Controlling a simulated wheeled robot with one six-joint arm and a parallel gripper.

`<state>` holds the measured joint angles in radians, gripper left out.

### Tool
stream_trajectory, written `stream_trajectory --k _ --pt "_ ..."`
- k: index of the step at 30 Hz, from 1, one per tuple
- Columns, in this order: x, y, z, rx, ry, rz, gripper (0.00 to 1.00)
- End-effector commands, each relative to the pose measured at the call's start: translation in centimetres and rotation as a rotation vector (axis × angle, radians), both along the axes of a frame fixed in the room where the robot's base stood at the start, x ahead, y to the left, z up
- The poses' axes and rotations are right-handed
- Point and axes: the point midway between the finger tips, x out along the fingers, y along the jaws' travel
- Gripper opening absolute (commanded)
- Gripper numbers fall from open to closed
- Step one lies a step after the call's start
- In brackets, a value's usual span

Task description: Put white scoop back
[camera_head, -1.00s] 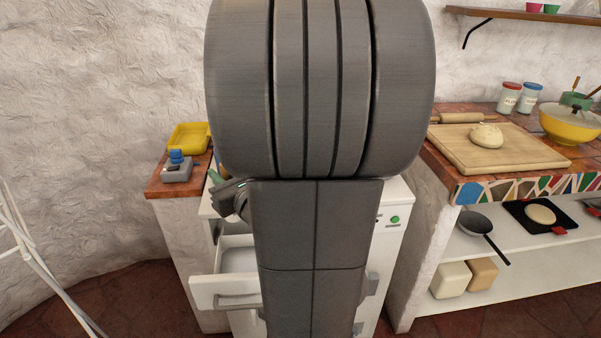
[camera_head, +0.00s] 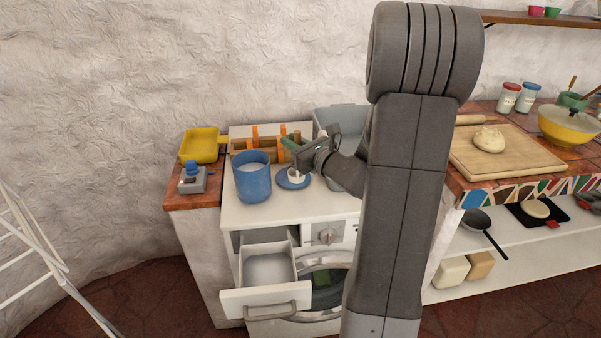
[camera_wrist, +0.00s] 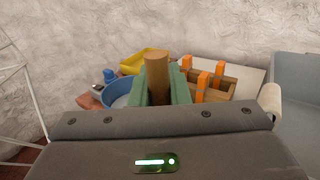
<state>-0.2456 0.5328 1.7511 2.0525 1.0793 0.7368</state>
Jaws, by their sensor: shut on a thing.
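My gripper (camera_head: 290,143) is over the top of the white washing machine, its green fingers shut on a brown handle (camera_wrist: 157,76). The handle stands up between the fingers in the wrist view (camera_wrist: 158,92). The white scoop (camera_head: 295,173) shows as a small white shape just below the gripper, over a blue saucer (camera_head: 283,181). I cannot tell whether it touches the saucer. A blue tub (camera_head: 253,184) with pale contents stands left of the saucer; its rim also shows in the wrist view (camera_wrist: 112,99).
A wooden rack with orange posts (camera_head: 255,139) stands behind the tub. A grey bin (camera_head: 325,118) is to the right, partly behind my arm. A yellow tray (camera_head: 201,146) and a grey-blue device (camera_head: 192,181) are at left. A drawer (camera_head: 258,297) hangs open below.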

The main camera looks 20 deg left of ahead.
Motion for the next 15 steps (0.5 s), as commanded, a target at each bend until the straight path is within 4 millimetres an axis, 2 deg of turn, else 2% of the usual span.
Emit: stream_trajectory --k 3,8,15 --pt "0.0 0.0 -1.8 0.0 0.003 -0.001 0.0" --pt "0.0 0.0 -2.8 0.001 0.0 -0.001 0.0" --pt "0.0 0.0 -5.8 0.0 0.002 -0.002 0.0"
